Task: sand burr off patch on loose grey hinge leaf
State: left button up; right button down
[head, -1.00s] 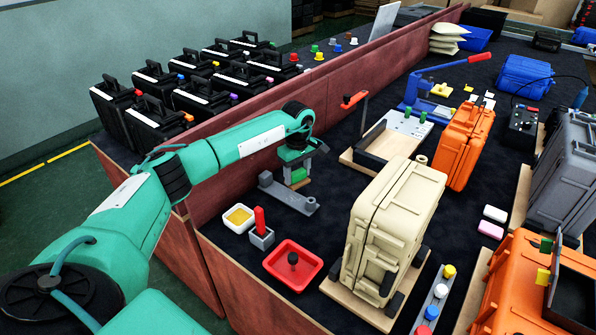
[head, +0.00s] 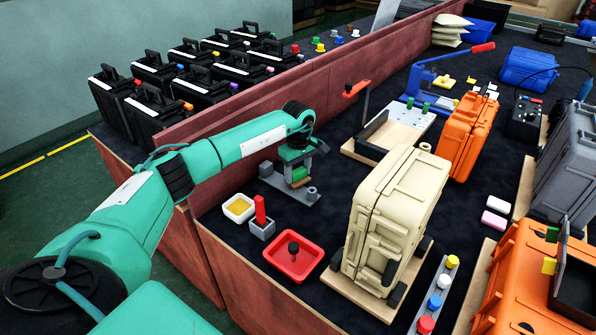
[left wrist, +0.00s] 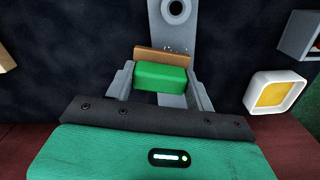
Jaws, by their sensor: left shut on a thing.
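The loose grey hinge leaf (head: 278,182) lies flat on the dark bench, with a grey block at its left end and a round boss at its right. In the left wrist view the leaf (left wrist: 176,32) runs away from me, with small bright specks beside the sanding block. My left gripper (head: 299,166) is shut on a green sanding block (head: 300,174) with a brown face, which also shows between the fingers in the left wrist view (left wrist: 160,77). The block is right over or on the leaf; contact is hard to tell. My right gripper is not in view.
A white dish with yellow contents (head: 238,209), a grey holder with a red piece (head: 262,222) and a red tray (head: 293,258) stand nearby. A beige case (head: 390,220) stands to the right. A red partition (head: 330,85) runs behind.

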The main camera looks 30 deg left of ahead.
aim_at(290, 193)
pick_arm(q)
jog(key=shift+f+b, duration=0.6)
jog(key=shift+f, duration=0.25)
dwell(0.3)
jog(key=shift+s, duration=0.1)
jog(key=shift+s+a+r+p, duration=0.1)
jog(key=shift+s+r+p, duration=0.05)
jog(key=shift+s+p, duration=0.95)
jog(key=shift+s, duration=0.75)
jog(key=shift+f+b, duration=0.25)
jog(key=shift+b, duration=0.05)
jog(key=shift+w+f+b, duration=0.2)
jog(key=shift+w+b, duration=0.75)
jog(key=shift+w, duration=0.1)
jog(key=shift+w+b, duration=0.5)
jog(key=shift+w, duration=0.3)
jog(key=shift+r, duration=0.1)
